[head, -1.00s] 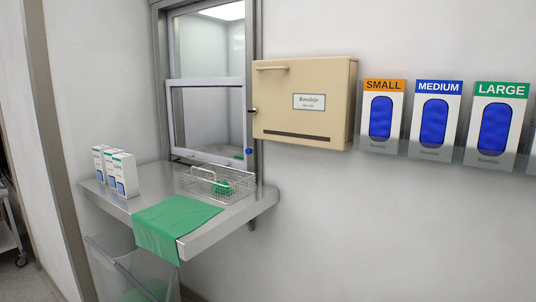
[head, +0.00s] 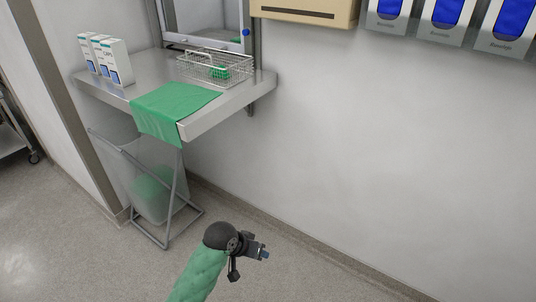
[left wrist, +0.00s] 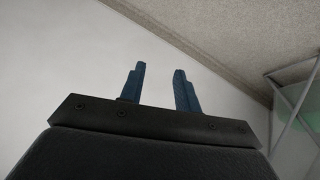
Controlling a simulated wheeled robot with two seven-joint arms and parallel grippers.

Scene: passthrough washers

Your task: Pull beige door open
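The beige cabinet (head: 300,9) is mounted on the white wall and shows at the top edge of the head view. Only its lower part with a dark slot is in view; its upper part is cut off. My left gripper (head: 263,253) is low in front of the wall, well below the cabinet and apart from it. In the left wrist view the two blue fingers of the left gripper (left wrist: 159,68) are spread with nothing between them. My right gripper is in neither view.
A steel shelf (head: 215,115) with a green cloth (head: 170,108), a wire basket (head: 200,68) and white boxes (head: 115,62) juts out at left. A bag stand (head: 160,190) is below it. Glove dispensers (head: 445,18) hang right of the cabinet.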

